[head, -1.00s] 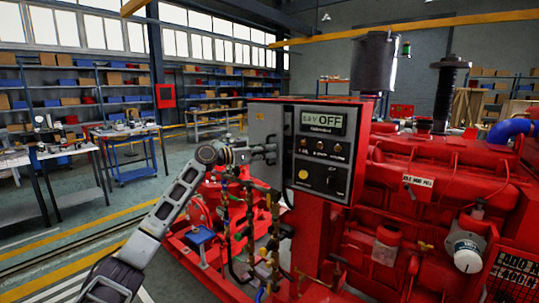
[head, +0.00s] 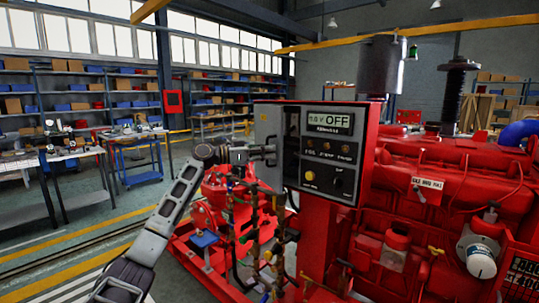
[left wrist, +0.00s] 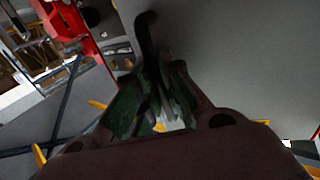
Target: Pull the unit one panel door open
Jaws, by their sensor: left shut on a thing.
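The unit one control panel is a red box with a black face (head: 324,155) and a display reading OFF, at the middle of the head view. A light grey panel door (head: 267,119) stands at its left side; its plain grey surface fills the right of the left wrist view (left wrist: 235,60). My left gripper (head: 268,153) is at this grey door, its arm reaching in from the lower left. In the left wrist view its fingers (left wrist: 158,80) are shut on a dark curved handle (left wrist: 147,32) beside the grey surface. My right gripper is not in view.
A red diesel engine (head: 440,185) fills the right side. Pipes and valves (head: 245,225) on a red skid stand below my left gripper. Workbenches (head: 130,150) and shelves stand at the back left. Floor between the benches and skid is clear.

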